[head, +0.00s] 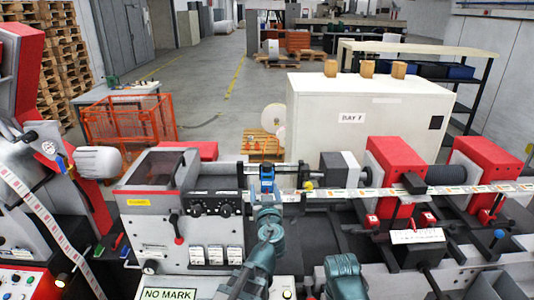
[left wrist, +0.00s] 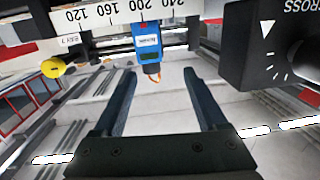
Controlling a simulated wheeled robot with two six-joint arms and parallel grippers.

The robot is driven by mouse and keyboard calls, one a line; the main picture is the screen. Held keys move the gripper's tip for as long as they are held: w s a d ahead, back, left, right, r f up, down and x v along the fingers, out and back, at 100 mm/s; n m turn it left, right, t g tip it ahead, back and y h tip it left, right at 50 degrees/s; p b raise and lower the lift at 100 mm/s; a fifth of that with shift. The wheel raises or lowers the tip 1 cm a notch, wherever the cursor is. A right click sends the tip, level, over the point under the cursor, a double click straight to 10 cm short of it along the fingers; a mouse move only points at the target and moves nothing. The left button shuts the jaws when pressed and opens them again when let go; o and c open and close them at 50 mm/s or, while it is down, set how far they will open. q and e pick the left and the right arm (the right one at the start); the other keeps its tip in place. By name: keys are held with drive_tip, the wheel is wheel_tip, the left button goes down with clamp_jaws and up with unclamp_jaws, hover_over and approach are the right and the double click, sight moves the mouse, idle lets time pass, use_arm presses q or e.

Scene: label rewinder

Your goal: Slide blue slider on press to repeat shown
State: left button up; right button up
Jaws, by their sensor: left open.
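The blue slider (head: 267,178) sits on a rail with a white scale on the press, near the middle of the head view. In the left wrist view the fingers (left wrist: 160,78) stand apart on either side of the slider's lower end, with gaps and nothing held. My right gripper does not show; only part of my right arm shows at the bottom.
A black dial housing (left wrist: 275,50) stands close to the right finger in the left wrist view, and a yellow knob (left wrist: 53,67) to the left. A NO MARK sign (head: 169,294) is at the bottom left. A white card (head: 417,236) is too small to read.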

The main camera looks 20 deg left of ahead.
use_arm(q)
drive_tip(key=shift+w+d+r+m+t+h, duration=0.1)
drive_tip(key=shift+w+d+r+t+h, duration=0.1)
drive_tip(key=shift+r, duration=0.2)
drive_tip(key=shift+w+d+r+m+t+h, duration=0.1)
drive_tip(key=shift+r+t+h, duration=0.1)
drive_tip(key=shift+r, duration=0.15)
drive_tip(key=shift+w+d+r+m+t+h, duration=0.1)
drive_tip(key=shift+w+d+r+t+h, duration=0.1)
drive_tip(key=shift+r, duration=0.2)
drive_tip(key=shift+a, duration=0.1)
drive_tip(key=x, duration=1.3)
drive_tip(key=shift+w+a, duration=0.1)
drive_tip(key=shift+w, duration=0.25)
clamp_jaws()
